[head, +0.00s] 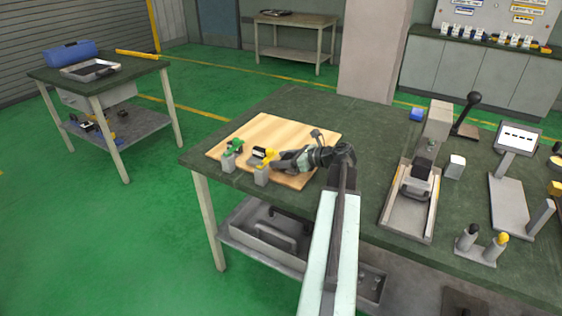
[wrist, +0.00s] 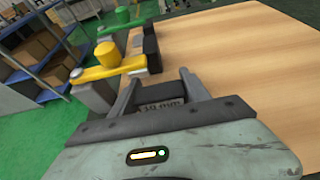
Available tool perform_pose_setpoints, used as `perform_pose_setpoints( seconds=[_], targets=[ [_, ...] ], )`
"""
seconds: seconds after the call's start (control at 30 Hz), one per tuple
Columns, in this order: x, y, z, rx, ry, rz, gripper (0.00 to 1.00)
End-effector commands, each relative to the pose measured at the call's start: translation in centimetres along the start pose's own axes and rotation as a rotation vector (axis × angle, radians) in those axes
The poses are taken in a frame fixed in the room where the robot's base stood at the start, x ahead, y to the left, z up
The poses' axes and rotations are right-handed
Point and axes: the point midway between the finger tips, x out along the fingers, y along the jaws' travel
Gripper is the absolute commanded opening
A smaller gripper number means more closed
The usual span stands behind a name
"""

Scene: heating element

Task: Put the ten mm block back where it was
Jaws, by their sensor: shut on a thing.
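My gripper (head: 279,162) is over the front left part of the wooden board. In the wrist view, my gripper (wrist: 157,82) is shut on a dark block marked "10 mm" (wrist: 163,95); the fingers hide its sides. The block cannot be made out clearly in the head view. A yellow clamp (head: 267,155) stands just beyond the fingertips, and it also shows in the wrist view (wrist: 108,60). A green clamp (head: 235,146) stands farther left, and it shows in the wrist view (wrist: 122,20). I cannot tell whether the held block touches the board.
The wooden board (head: 272,128) lies on the dark green bench (head: 330,110). A dark block (wrist: 151,48) stands by the clamps. A vice-like fixture (head: 412,200) and a two-post stand (head: 482,245) are to the right. The board's far right part is bare.

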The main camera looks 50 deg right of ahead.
Motion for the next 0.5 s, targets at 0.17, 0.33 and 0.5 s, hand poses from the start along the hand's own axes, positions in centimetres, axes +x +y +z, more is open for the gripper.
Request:
perform_pose_setpoints(
  seconds=[0.17, 0.33, 0.5],
  targets=[
    [0.15, 0.01, -0.41, 0.000, -0.001, 0.000, 0.00],
    [0.06, 0.01, -0.22, 0.000, 0.000, 0.000, 0.76],
    [0.05, 0.00, -0.22, 0.000, 0.000, 0.000, 0.76]
  ],
)
